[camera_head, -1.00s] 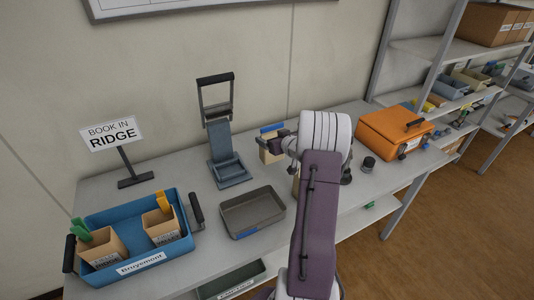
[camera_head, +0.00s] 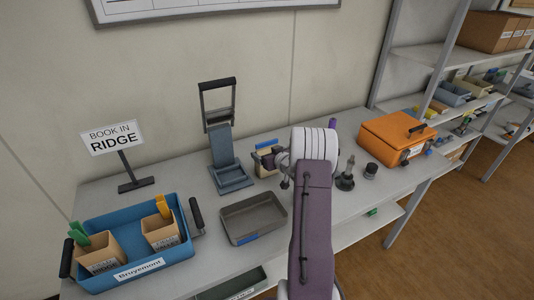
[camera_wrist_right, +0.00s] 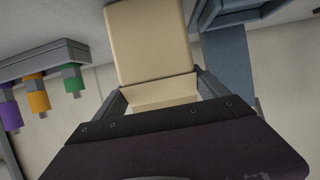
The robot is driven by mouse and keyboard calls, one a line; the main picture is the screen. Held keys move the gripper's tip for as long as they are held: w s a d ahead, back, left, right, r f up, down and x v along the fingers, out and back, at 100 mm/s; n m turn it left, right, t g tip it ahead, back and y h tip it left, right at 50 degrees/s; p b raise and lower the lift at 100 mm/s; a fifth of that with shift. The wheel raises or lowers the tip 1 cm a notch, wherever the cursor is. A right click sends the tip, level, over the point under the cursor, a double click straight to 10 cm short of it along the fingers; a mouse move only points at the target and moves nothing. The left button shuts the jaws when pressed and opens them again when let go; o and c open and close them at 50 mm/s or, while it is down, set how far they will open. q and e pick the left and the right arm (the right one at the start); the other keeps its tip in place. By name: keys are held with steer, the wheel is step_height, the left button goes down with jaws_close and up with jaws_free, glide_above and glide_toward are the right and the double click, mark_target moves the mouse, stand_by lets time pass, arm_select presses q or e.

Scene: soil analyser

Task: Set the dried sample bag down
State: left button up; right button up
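The tan sample bag (camera_head: 264,168) is at the back of the bench, just right of the grey-blue press-like stand (camera_head: 230,172), with a blue strip at its top. My right gripper (camera_head: 270,157) is at the bag and partly covers it. In the right wrist view the bag (camera_wrist_right: 152,42) lies between the two fingers of my right gripper (camera_wrist_right: 161,94), which look shut on it. Whether the bag's base touches the bench cannot be told. My left gripper is not in view.
A grey tray (camera_head: 253,217) stands in front of the bag. A blue carrier (camera_head: 187,244) with two tan bags is at left, by the "RIDGE" sign (camera_head: 113,138). An orange case (camera_head: 393,139) is at right.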

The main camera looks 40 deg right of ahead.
steer(key=shift+o, duration=1.1)
steer(key=shift+r, duration=0.25)
steer(key=p+v, duration=0.1)
steer(key=v, duration=1.1)
